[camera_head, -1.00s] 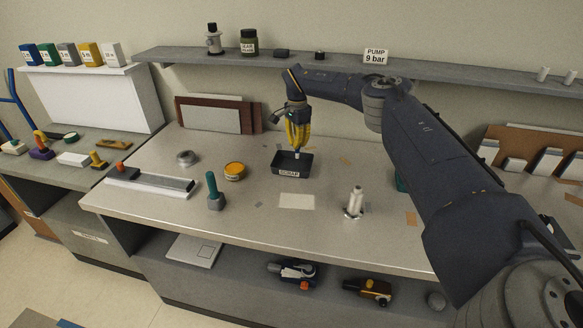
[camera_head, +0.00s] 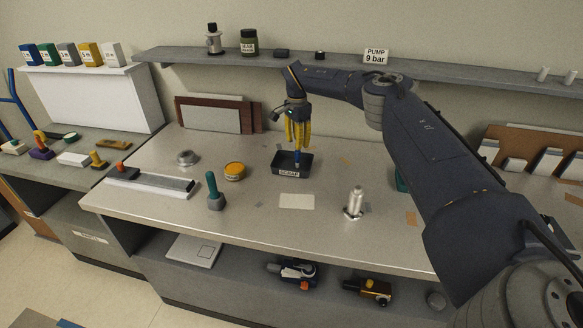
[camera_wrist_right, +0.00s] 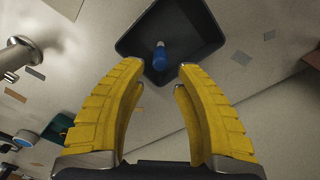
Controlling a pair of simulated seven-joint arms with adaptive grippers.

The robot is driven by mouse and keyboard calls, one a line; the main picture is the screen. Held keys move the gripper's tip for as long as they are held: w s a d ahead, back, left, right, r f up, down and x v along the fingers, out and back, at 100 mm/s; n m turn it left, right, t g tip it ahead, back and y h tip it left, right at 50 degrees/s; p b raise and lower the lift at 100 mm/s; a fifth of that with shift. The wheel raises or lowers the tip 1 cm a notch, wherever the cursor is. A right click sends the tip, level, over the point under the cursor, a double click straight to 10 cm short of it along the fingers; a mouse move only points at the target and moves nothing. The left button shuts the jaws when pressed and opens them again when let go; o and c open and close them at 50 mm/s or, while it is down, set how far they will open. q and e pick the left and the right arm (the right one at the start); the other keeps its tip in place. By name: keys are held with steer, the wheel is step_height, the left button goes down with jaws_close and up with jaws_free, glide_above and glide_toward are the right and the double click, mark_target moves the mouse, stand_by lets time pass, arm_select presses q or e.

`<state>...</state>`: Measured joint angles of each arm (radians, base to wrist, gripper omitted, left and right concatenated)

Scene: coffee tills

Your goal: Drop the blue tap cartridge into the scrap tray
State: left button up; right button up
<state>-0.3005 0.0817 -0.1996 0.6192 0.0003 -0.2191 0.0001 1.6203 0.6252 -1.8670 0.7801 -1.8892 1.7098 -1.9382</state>
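The blue tap cartridge (camera_head: 297,160) is below my right gripper (camera_head: 298,146), within the outline of the black scrap tray (camera_head: 277,168). In the right wrist view the cartridge (camera_wrist_right: 160,58), blue with a pale end, shows beyond the fingertips against the tray's dark inside (camera_wrist_right: 203,45). I cannot tell whether it rests on the tray floor or is still above it. My right gripper's yellow fingers (camera_wrist_right: 161,68) are open, with a clear gap between them and nothing held. The tray carries a SCRAP label at its front. My left gripper is not in view.
A pale card (camera_head: 297,201) lies before the tray. A wall shelf (camera_head: 430,69) runs behind.

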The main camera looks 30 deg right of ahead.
step_height(320, 180, up, 11)
stand_by(0.5)
steer(key=shift+a, duration=0.15)
